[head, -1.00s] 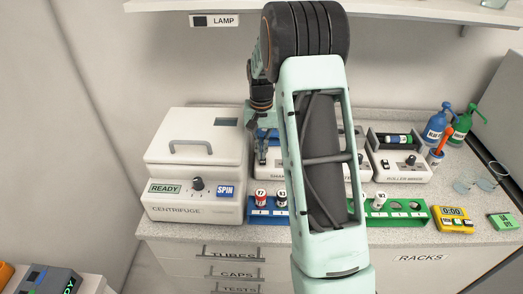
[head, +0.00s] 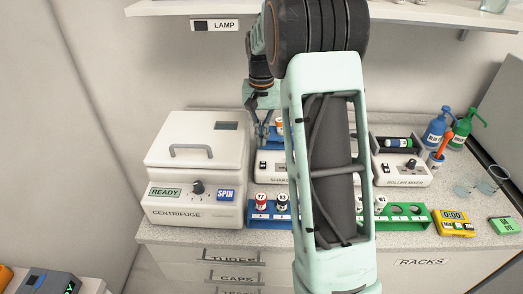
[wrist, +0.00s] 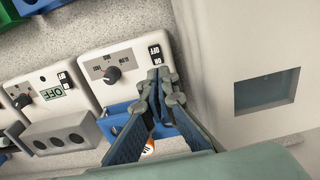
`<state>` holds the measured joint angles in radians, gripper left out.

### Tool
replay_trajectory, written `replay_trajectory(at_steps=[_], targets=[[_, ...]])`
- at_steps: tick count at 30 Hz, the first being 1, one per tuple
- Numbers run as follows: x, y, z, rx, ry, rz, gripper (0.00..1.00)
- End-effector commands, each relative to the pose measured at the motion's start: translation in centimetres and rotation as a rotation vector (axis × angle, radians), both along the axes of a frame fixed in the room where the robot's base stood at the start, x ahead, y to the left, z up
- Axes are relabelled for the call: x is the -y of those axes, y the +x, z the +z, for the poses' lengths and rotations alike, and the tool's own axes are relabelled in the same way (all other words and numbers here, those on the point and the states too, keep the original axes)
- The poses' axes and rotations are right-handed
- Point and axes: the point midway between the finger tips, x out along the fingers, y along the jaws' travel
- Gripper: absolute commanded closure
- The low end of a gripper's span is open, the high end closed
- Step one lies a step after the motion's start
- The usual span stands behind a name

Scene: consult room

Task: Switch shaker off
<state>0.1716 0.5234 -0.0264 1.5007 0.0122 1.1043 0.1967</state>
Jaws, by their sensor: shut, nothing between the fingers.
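The shaker is a white box (head: 273,176), partly hidden behind my arm in the head view. Its dark rocker switch (head: 263,166) is on the left of its front. In the wrist view the shaker (wrist: 108,88) shows a round black knob (wrist: 113,75) and the switch (wrist: 155,52) with ON/OFF lettering. I cannot tell which side of the switch is pressed. A blue tray (wrist: 119,122) sits on the shaker, with an orange-and-white cap beneath my fingers. My gripper (wrist: 159,75) is shut and empty, its fingertips close to the switch in that view. In the head view my gripper (head: 267,143) is above the shaker.
The white centrifuge (head: 195,165) stands close on the left. A blue rack (head: 262,218) with capped tubes is in front, a green rack (head: 405,212) to its right. The roller mixer (head: 402,176) is right of my arm. A shelf (head: 200,7) hangs above.

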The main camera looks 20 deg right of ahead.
Motion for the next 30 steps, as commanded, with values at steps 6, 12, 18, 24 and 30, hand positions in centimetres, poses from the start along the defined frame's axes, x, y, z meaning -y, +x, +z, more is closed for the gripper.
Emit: replay_trajectory(at_steps=[6,12,18,24,30], targets=[[0.0,0.0,3.5,0.001,0.000,0.000,1.00],[0.0,-0.1,4.4,-0.001,0.000,0.000,1.00],[0.0,-0.1,4.4,-0.001,0.000,0.000,1.00],[0.0,-0.1,4.3,-0.001,0.000,0.000,1.00],[2.6,0.5,4.3,0.057,-0.048,-0.042,1.00]])
